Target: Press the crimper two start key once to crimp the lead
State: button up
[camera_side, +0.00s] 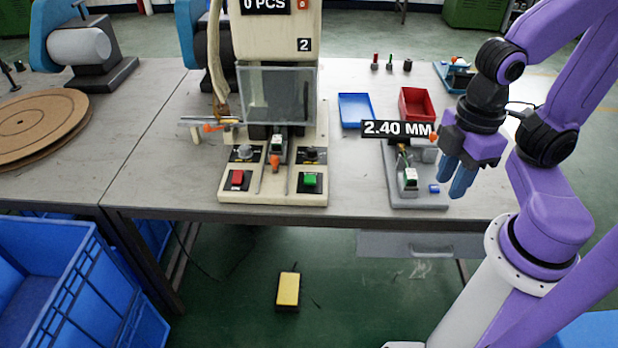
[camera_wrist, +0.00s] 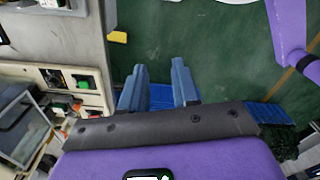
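Crimper two (camera_side: 277,45) is a cream machine marked 2, with a clear guard (camera_side: 277,95) in front of its head and a display reading 0 PCS. A green key (camera_side: 310,180) is at the right front of its base and a red key (camera_side: 237,177) at the left front. The wrist view shows the green key (camera_wrist: 82,82) at left. My gripper (camera_side: 458,182) hangs right of the crimper, near the grey gauge fixture, apart from both keys. Its blue fingers (camera_wrist: 158,92) stand apart with nothing between them. I cannot make out the lead clearly.
The grey gauge fixture (camera_side: 420,200) has a 2.40 MM label above it. Blue (camera_side: 356,111) and red (camera_side: 416,104) trays stand behind it. A blue crate (camera_side: 95,295) and a yellow pedal (camera_side: 288,289) are on the floor. Bare table lies between crimper and fixture.

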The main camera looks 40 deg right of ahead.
grip_shut()
dwell(1.4)
